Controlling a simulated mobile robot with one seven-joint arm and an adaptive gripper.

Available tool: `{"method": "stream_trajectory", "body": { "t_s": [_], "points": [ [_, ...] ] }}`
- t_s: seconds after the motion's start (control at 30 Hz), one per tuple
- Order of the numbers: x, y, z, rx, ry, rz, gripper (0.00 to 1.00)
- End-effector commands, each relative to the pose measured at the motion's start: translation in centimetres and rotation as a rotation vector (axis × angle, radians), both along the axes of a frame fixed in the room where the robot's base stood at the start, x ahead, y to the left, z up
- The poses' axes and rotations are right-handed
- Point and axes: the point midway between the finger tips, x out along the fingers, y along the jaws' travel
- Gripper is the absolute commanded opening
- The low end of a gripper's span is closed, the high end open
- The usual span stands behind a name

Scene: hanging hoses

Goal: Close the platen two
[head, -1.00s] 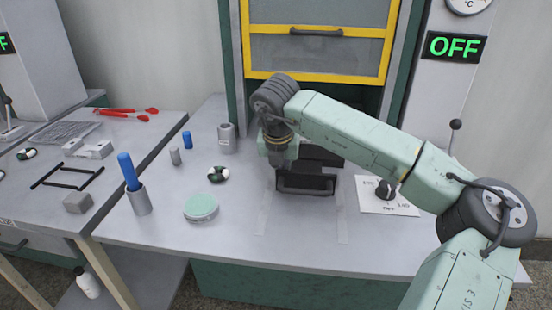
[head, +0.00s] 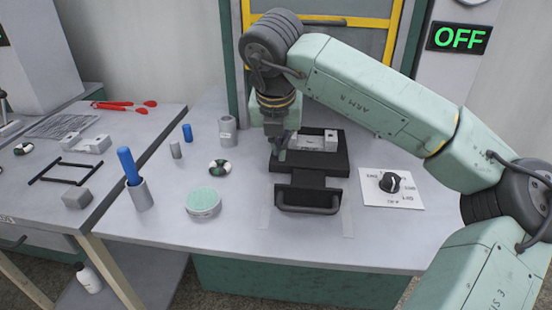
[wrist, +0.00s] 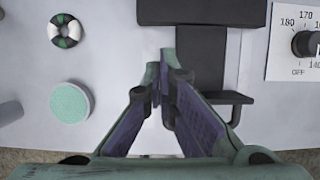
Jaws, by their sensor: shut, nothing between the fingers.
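A black platen (head: 340,166) lies on the bench in front of the press, with a metal block (head: 318,142) on it. A black U-shaped handle (head: 308,208) stands at its front, joined by a flat black bar. The platen's edge (wrist: 200,12), the bar (wrist: 200,60) and part of the handle (wrist: 235,108) show in the wrist view. My gripper (head: 281,154) is over the platen's left side, and its fingers hide part of it. In the wrist view my gripper (wrist: 163,86) is shut and empty, left of the bar. I see no number on the platen.
A yellow-framed panel (head: 395,35) is on the press behind. A dial plate (head: 405,200) lies to the right, beneath a green OFF sign (head: 459,38). A round green-topped pad (head: 202,202), a ring (head: 219,167) and metal cylinders stand left. The bench front is clear.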

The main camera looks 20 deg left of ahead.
Motion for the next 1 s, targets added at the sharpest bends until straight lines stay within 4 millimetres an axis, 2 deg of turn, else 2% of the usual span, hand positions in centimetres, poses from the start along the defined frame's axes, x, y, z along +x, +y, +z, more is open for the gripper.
{"method": "stream_trajectory", "body": {
  "t_s": [0.17,0.6,0.77,1.0],
  "points": [
    [0.5,0.0,-1.2,-0.001,0.004,0.000,0.00],
    [3.1,0.8,-7.9,-0.001,0.003,0.000,0.00],
    [3.5,0.9,-9.0,-0.001,0.001,0.001,0.00],
    [3.6,0.9,-9.2,-0.001,0.000,0.001,0.00]
  ]
}}
